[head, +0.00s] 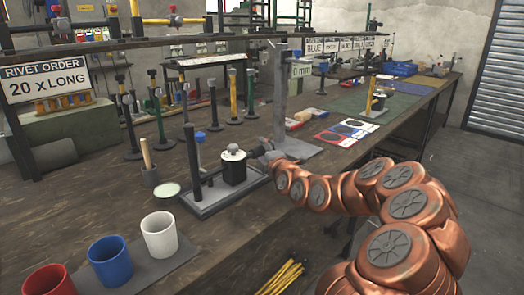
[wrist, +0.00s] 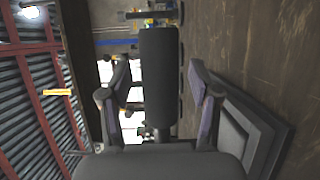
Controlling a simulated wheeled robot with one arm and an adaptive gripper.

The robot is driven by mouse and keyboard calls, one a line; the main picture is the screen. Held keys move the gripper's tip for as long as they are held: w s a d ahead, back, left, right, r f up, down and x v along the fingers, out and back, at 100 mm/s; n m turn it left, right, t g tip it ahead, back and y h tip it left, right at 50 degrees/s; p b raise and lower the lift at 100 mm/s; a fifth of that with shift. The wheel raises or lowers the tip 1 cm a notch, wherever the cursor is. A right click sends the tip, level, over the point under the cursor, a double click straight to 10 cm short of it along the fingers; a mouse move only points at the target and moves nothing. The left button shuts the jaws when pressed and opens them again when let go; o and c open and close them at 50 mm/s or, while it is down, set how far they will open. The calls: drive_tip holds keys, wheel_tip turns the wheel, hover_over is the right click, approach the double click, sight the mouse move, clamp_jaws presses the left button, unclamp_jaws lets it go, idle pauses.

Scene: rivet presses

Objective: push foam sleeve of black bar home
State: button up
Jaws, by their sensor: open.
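In the wrist view a thick, matt black sleeve (wrist: 160,80) lies between the two fingers of my gripper (wrist: 160,92), with a gap visible on each side. The fingers are apart and not closed on it. The near end of the sleeve is close to the palm, and a thin dark piece shows below it. In the head view my gripper (head: 262,150) is beside a black block with a white top (head: 234,170). A black upright bar (head: 192,155), thicker towards its top, stands left of it on a grey base plate (head: 212,198). How far the sleeve sits along its bar is unclear.
White, blue and red cups (head: 159,234) stand at the front left. A grey post (head: 281,95) on a plate rises just behind my gripper. Several coloured rivet tools stand further back. A wooden-handled tool in a pot (head: 149,170) is left of the base plate.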

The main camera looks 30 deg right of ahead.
drive_tip(key=shift+w, duration=0.25)
clamp_jaws()
idle(0.5)
